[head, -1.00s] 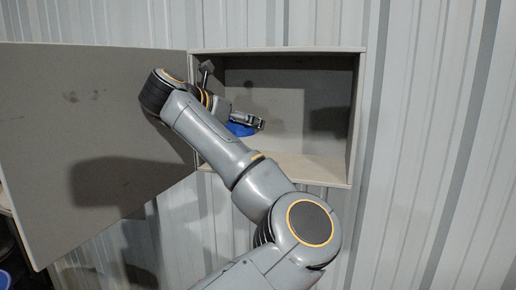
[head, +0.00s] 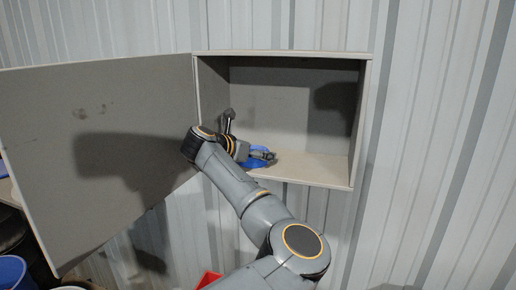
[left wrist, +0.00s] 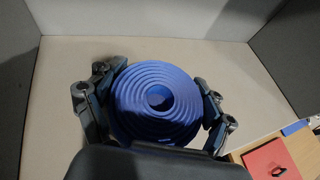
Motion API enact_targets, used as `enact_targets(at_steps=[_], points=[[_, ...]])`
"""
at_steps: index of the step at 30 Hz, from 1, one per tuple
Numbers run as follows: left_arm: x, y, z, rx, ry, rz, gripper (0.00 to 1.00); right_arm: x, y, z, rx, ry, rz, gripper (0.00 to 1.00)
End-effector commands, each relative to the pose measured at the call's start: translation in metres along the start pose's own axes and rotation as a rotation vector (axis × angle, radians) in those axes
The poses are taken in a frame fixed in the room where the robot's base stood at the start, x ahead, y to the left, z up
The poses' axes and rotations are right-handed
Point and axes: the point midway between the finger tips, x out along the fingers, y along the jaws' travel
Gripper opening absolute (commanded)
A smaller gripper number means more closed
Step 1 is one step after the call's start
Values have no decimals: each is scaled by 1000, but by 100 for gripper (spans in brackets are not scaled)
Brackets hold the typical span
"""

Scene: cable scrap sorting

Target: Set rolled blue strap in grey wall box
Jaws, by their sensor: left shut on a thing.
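The grey wall box (head: 315,168) hangs on the corrugated wall, with its door (head: 60,150) swung open to the left. My left gripper (head: 268,155) is inside the box, low and left of its middle. It is shut on the rolled blue strap (head: 256,164), which is partly hidden behind the gripper in the head view. In the left wrist view the strap (left wrist: 158,98) is a round coil of rings with a finger on each side, over the pale box floor. I cannot tell whether the strap touches that floor. My right gripper is not in view.
The right part of the box is empty. Blue containers (head: 12,270) stand at the lower left. A red object (head: 208,279) shows at the bottom of the head view; a red item (left wrist: 270,160) also shows at the lower right of the left wrist view.

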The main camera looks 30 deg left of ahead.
Motion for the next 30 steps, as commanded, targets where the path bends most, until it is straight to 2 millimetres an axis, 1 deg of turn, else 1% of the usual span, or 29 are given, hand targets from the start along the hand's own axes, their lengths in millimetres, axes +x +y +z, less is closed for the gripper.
enact_targets(at_steps=[7, 8, 9, 10, 11, 20, 23, 26, 30], points=[[1, 0, -2, 1, -1, 0, 41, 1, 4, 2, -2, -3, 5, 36], [1, 0, -3, 0, 0, 0, 82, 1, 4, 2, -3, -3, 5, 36], [1, 0, -3, 0, 0, 0, 90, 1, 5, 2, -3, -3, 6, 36], [1, 0, -3, 0, 0, 0, 96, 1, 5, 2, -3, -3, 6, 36], [1, 0, -3, 0, 0, 0, 100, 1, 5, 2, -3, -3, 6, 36], [1, 0, -2, 0, 0, 0, 100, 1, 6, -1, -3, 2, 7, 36], [0, 0, 0, 1, -1, 0, 100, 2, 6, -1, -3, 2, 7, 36], [-10, 1, -2, 1, -2, 3, 100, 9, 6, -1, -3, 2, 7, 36], [-34, 1, -3, 1, -3, 3, 100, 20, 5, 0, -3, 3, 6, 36]])
